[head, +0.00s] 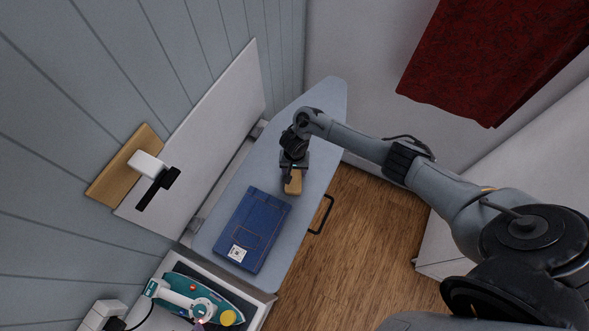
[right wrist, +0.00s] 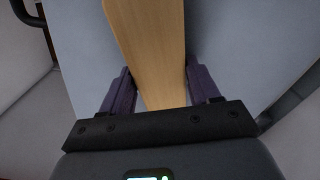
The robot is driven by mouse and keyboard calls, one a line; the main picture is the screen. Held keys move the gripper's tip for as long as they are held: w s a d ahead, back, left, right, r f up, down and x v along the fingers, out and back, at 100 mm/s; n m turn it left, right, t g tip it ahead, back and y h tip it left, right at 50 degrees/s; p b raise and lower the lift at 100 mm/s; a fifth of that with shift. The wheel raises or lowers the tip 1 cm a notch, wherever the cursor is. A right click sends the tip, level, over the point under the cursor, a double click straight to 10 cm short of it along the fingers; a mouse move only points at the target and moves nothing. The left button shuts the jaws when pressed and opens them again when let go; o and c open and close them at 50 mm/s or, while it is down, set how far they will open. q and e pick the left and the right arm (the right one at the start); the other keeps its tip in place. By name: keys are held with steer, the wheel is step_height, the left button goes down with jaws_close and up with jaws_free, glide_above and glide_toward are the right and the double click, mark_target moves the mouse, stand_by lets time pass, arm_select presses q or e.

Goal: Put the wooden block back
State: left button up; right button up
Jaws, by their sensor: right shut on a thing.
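The wooden block (head: 293,184) is a small tan piece over the grey-blue ironing board (head: 318,112). My right gripper (head: 290,174) is shut on it near one end. In the right wrist view the block (right wrist: 152,50) lies between the two dark fingers of the gripper (right wrist: 158,90) and extends away from it. I cannot tell whether the block touches the board or is held just above it. My left gripper is not in view.
Folded blue jeans (head: 252,230) with a white tag lie on the board near the block. A teal iron (head: 192,300) sits in a tray (head: 250,312) at the lower left. A white fold-down panel (head: 205,130) stands against the wall. A red cloth (head: 495,60) hangs at upper right.

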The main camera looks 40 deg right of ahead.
steer(key=o, duration=0.7)
steer(key=shift+f, duration=0.1)
steer(key=shift+c, duration=0.2)
steer(key=o, duration=0.4)
